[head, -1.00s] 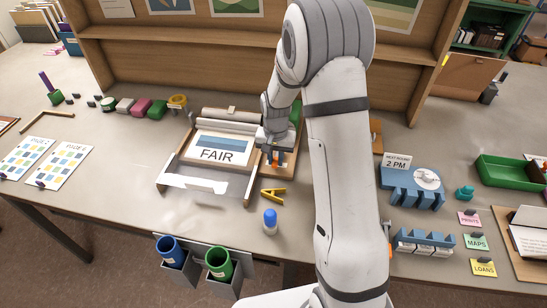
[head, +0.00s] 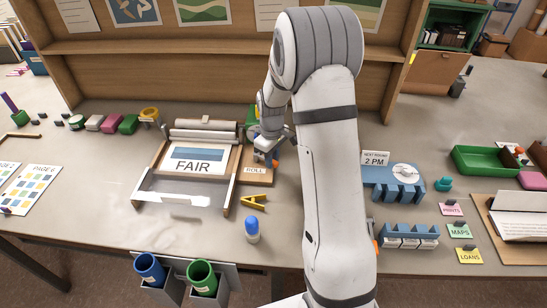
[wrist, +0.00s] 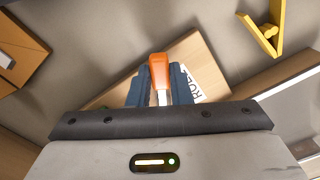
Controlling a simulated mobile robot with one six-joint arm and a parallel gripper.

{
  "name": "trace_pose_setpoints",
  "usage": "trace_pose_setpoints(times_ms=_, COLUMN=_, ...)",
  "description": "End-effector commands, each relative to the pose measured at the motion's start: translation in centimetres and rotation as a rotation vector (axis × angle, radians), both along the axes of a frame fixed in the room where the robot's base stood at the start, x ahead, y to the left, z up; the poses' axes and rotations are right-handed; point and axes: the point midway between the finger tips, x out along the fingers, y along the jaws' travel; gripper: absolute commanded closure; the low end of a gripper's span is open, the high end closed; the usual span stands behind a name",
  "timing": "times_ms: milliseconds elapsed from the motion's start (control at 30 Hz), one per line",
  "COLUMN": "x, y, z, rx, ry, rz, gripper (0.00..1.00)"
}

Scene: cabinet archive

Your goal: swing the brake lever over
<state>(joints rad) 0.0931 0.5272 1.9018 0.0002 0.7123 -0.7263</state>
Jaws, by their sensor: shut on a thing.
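The brake lever shows as an orange handle (wrist: 159,72) with a pale metal stem in the wrist view. Its orange end (head: 275,163) also shows in the head view, at the right side of the printing press. My gripper (wrist: 160,90) is shut on the lever, with one blue finger on each side and the orange tip sticking out beyond them. In the head view my gripper (head: 267,154) is tilted above the wooden board with the ROLL label (head: 255,170). The lever's pivot is hidden by my gripper.
The press bed holds a FAIR print (head: 193,160), with a clear guard frame (head: 184,200) in front. A yellow clamp-like piece (head: 257,202) and a blue-capped bottle (head: 252,230) lie nearer the front edge. A blue rack (head: 394,181) stands right of my arm.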

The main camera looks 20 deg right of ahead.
Motion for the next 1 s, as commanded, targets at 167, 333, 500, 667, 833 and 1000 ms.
trace_pose_setpoints(times_ms=167, x=0.1, y=0.0, z=0.0, rx=0.000, ry=0.000, rz=0.007, gripper=0.69)
trace_pose_setpoints(times_ms=333, x=0.0, y=0.0, z=0.0, rx=0.000, ry=0.000, rz=0.006, gripper=0.60)
trace_pose_setpoints(times_ms=500, x=0.0, y=0.0, z=0.1, rx=0.000, ry=0.000, rz=0.005, gripper=0.60)
trace_pose_setpoints(times_ms=667, x=0.1, y=0.0, z=0.9, rx=0.000, ry=-0.001, rz=0.005, gripper=0.60)
trace_pose_setpoints(times_ms=833, x=0.1, y=0.0, z=2.7, rx=0.000, ry=-0.001, rz=0.004, gripper=0.60)
trace_pose_setpoints(times_ms=1000, x=0.1, y=0.0, z=4.4, rx=0.000, ry=-0.001, rz=0.004, gripper=0.60)
